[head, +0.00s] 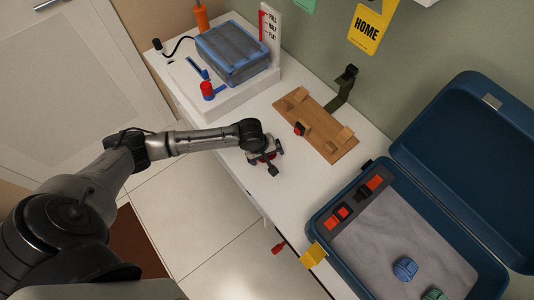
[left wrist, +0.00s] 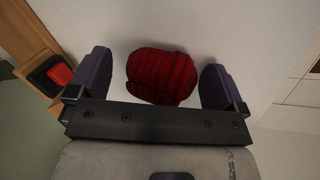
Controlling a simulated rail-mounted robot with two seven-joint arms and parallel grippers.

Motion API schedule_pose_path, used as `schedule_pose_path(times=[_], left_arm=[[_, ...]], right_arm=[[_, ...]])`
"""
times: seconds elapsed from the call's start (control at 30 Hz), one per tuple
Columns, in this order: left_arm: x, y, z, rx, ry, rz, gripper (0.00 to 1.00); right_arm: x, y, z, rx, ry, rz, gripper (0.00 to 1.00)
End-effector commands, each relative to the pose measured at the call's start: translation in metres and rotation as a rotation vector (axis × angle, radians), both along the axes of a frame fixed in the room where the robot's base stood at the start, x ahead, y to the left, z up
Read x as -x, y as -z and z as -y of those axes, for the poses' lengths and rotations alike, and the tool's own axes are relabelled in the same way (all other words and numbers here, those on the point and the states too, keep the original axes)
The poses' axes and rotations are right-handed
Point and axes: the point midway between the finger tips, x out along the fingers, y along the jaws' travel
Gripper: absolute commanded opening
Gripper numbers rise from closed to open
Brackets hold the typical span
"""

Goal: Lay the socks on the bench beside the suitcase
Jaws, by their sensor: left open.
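A dark red ribbed sock bundle (left wrist: 160,68) lies on the white bench (head: 305,190), seen in the left wrist view. My left gripper (head: 266,162) is open above the bench, its two fingers (left wrist: 157,82) either side of the red bundle with a gap on each side. In the head view the gripper mostly hides this bundle. The blue suitcase (head: 323,230) stands open at the right with its lid raised. A blue bundle (head: 405,268) and a green bundle (head: 433,294), cut by the picture edge, lie inside on grey lining. My right gripper is not in view.
A wooden board (head: 325,138) with blocks and a small red-and-black piece (head: 300,129) lies behind the gripper. A blue-grey box (head: 232,52) stands on a white platform at the back left. Bare bench lies between gripper and suitcase. A yellow tag (head: 313,255) sticks out at the suitcase corner.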

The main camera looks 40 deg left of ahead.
Motion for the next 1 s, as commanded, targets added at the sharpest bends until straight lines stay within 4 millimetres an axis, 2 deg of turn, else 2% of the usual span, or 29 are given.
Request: schedule_pose_path(times=[0.4,0.6,0.8,1.0], left_arm=[[0.017,-0.071,-0.011,0.001,0.000,0.003,0.97],[0.024,-0.098,-0.015,0.001,0.000,0.002,0.97],[0.028,-0.112,-0.017,0.002,0.000,0.003,0.97],[0.031,-0.113,-0.014,0.002,0.016,0.005,0.97]], right_arm=[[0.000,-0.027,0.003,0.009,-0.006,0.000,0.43],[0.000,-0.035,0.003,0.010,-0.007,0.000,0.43],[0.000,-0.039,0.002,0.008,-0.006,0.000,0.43],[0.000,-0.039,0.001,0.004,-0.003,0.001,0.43]])
